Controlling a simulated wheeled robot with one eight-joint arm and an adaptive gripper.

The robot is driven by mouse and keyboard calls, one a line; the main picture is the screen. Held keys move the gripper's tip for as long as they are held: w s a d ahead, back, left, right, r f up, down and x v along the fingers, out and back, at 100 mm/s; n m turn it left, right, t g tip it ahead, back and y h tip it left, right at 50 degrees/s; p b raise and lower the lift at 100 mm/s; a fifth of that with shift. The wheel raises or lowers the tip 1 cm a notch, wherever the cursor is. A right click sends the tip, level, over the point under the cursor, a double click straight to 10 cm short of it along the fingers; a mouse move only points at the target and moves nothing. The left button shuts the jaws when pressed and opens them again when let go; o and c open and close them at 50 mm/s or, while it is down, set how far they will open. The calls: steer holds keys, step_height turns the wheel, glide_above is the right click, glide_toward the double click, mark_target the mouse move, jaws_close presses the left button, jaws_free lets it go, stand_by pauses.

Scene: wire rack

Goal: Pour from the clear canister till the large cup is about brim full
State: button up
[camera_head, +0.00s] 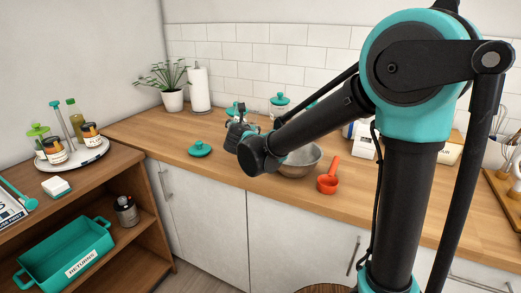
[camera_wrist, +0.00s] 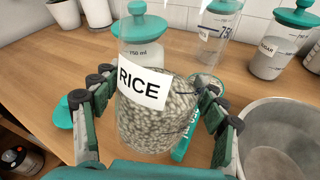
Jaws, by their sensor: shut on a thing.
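The clear canister (camera_wrist: 160,120) has a white RICE label and pale grains inside. My gripper (camera_wrist: 155,105) is shut around its sides, one finger on each side. In the head view my gripper (camera_head: 241,135) is above the counter, left of the metal bowl, and the canister cannot be made out clearly. An orange-red cup with a handle (camera_head: 328,184) stands on the counter right of the bowl; I cannot tell whether it is the large cup. A teal piece with printed figures (camera_wrist: 184,148) shows partly behind the held canister.
A metal bowl (camera_head: 297,163) is close to my gripper on the right. A teal lid (camera_head: 200,149) lies on the counter to the left. Lidded canisters (camera_wrist: 270,50) stand behind. A plant (camera_head: 172,98) and paper roll (camera_head: 199,90) stand at the back left.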

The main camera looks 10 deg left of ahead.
step_height(320, 180, up, 5)
steer(key=n+t, duration=0.2)
steer(key=t, duration=0.1)
stand_by(0.4)
steer(key=shift+f, duration=0.1)
steer(key=shift+f+m+g, duration=0.55)
steer(key=shift+f+g, duration=0.25)
steer(key=shift+f, duration=0.4)
steer(key=shift+f+m+g, duration=0.55)
steer(key=shift+f+g, duration=0.25)
steer(key=shift+f, duration=0.35)
steer(key=shift+w+d+m+g, duration=0.3)
steer(key=shift+m+g, duration=0.2)
steer(key=shift+g, duration=0.1)
steer(key=shift+y, duration=0.3)
steer(key=shift+a, duration=0.1)
